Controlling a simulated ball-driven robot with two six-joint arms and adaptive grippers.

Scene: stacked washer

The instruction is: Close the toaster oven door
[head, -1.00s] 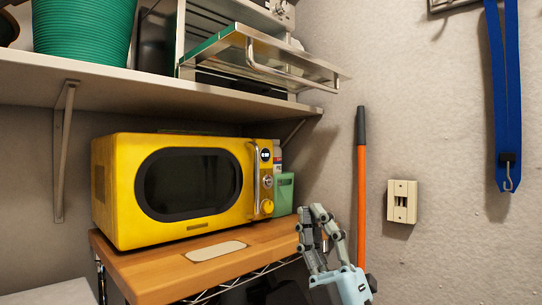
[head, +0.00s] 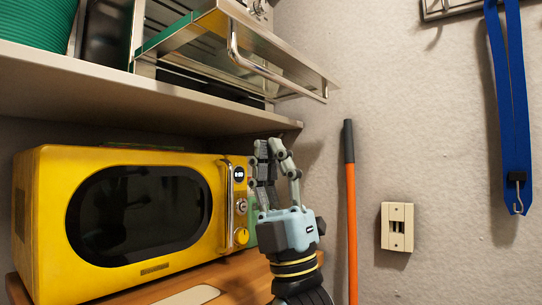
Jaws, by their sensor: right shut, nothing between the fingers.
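The toaster oven (head: 172,65) is the metal appliance on the upper shelf, cut off by the top of the head view. Its door (head: 275,50) is open, swung down to nearly flat, and sticks out past the shelf's front edge with a bar handle (head: 234,50) along it. My right gripper (head: 268,146) is shut and empty, pointing up. It is below the door and shelf, in front of the right end of the yellow microwave, and does not touch the door. My left gripper is not in view.
The yellow microwave (head: 45,215) stands on a wooden top (head: 245,285) under the shelf (head: 110,85). A green pot (head: 35,22) is on the shelf at left. An orange pole (head: 351,220) leans on the wall at right, near a switch plate (head: 397,227) and a hanging blue strap (head: 510,90).

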